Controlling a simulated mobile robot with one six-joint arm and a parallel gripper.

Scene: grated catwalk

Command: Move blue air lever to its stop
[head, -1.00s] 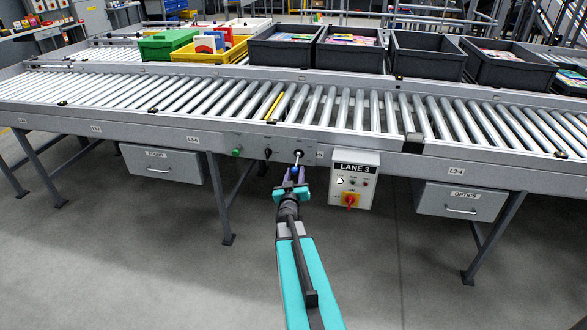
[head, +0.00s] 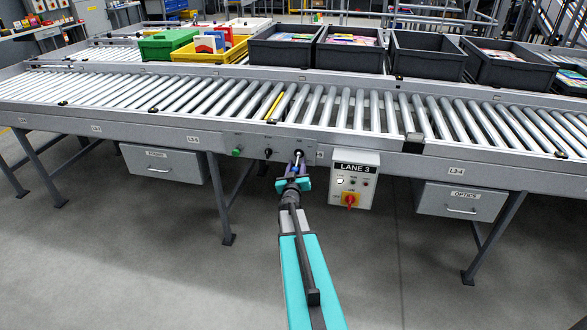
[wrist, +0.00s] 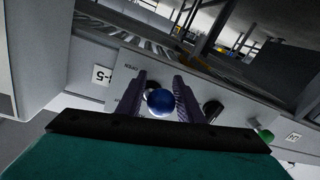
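The blue air lever shows as a blue ball knob (wrist: 160,102) in the wrist view, on a short metal stem (head: 298,156) from the grey conveyor side panel in the head view. My gripper (head: 296,167) is at the lever, with its purple fingers pointing at the panel. In the wrist view my gripper (wrist: 159,90) has one finger on each side of the knob, with what looks like a narrow gap at each side. The fingers look open around the knob. My gripper partly hides the knob in the head view.
A black knob (head: 268,153) and a green button (head: 236,152) sit left of the lever. The LANE 3 control box (head: 353,179) with a red-yellow switch hangs close on the right. Drawers (head: 163,165) hang below the conveyor. The floor in front is clear.

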